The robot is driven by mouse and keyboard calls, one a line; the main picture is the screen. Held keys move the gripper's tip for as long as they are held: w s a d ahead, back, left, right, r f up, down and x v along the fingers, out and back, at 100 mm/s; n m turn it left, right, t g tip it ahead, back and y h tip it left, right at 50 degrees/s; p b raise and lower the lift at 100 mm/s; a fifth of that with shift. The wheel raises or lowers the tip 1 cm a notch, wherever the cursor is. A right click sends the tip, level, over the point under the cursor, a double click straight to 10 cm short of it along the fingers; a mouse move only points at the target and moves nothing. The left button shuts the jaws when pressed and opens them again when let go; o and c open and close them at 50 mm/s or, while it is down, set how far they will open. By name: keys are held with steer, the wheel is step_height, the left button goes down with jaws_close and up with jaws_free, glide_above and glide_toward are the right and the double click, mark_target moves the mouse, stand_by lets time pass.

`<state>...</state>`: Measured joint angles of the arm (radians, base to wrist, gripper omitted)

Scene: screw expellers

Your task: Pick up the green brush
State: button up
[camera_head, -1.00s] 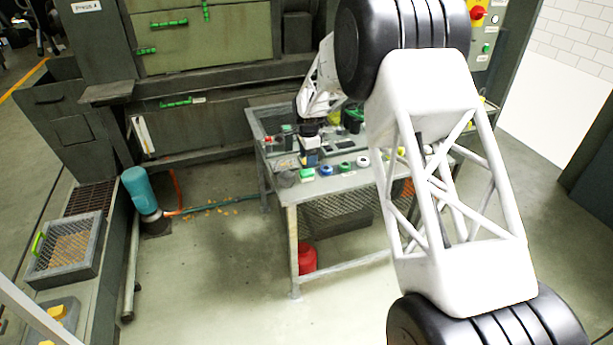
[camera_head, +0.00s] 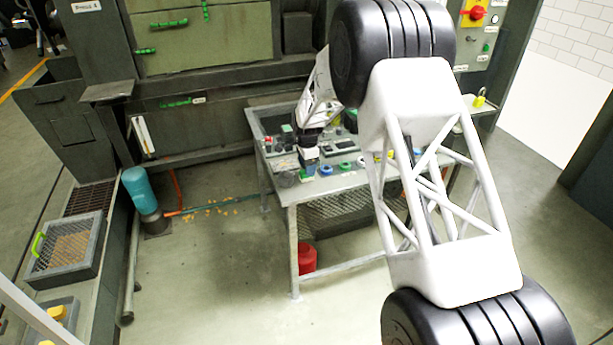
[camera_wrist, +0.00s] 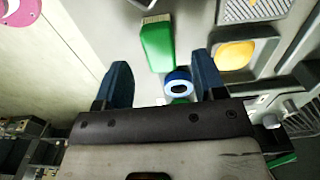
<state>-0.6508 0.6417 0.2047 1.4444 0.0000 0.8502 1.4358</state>
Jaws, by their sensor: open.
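The green brush (camera_wrist: 157,46) lies on the grey tabletop in the wrist view, its pale bristles at the upper end. My gripper (camera_wrist: 160,78) is open, with two blue fingers set wide apart. In the head view my gripper (camera_head: 308,163) points down over the front left part of the workbench. A small green patch shows by its fingers there, but I cannot tell if it is the brush.
A blue ring-shaped item (camera_wrist: 178,82) lies between the fingertips in the wrist view, close to the brush. A yellow piece (camera_wrist: 235,54) sits in a grey holder to the right. Several small items crowd the workbench (camera_head: 345,183). A red container (camera_head: 307,259) stands beneath it.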

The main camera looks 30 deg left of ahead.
steer(key=shift+a+f, duration=0.1)
steer(key=shift+f, duration=1.7)
steer(key=c, duration=1)
steer(key=shift+r, duration=0.2)
steer(key=shift+r, duration=1.55)
steer(key=s+d, duration=0.3)
steer(key=s, duration=0.1)
steer(key=s+d+r, duration=0.1)
steer(key=s+d, duration=0.2)
steer(key=s, duration=0.1)
steer(key=s+d, duration=0.3)
steer(key=s, duration=0.2)
steer(key=shift+d+r, duration=0.25)
steer(key=shift+r, duration=0.05)
